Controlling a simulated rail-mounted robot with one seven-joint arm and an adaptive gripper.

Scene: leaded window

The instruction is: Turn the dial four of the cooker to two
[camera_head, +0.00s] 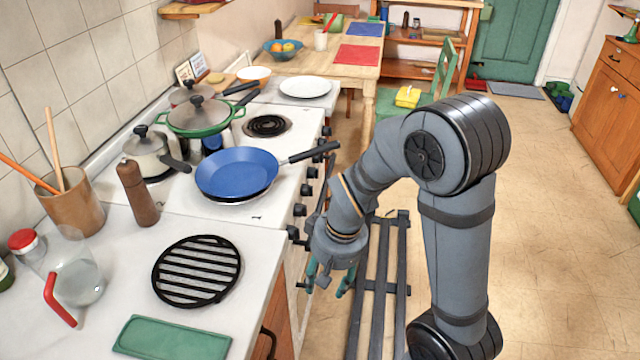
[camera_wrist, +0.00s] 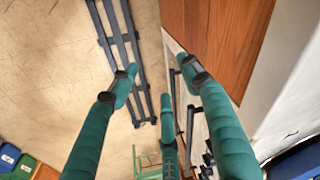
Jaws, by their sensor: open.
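The white cooker (camera_head: 268,192) stands along the left counter with a row of several black dials (camera_head: 299,209) on its front edge. I cannot read numbers or settings on the dials, or tell which is dial four. My gripper (camera_head: 327,280) hangs in front of the cooker's near end, lower than the dials and apart from them. Its teal fingers are spread and empty. In the wrist view my gripper (camera_wrist: 160,78) points down past the cooker front, with small dark dials (camera_wrist: 207,158) at the lower right.
A blue pan (camera_head: 236,172) sits on the cooker, its handle reaching over the front edge near the far dials. A wooden cabinet front (camera_wrist: 228,40) lies close right of the fingers. A dark slatted rail (camera_head: 380,290) runs along the floor. Open floor lies right.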

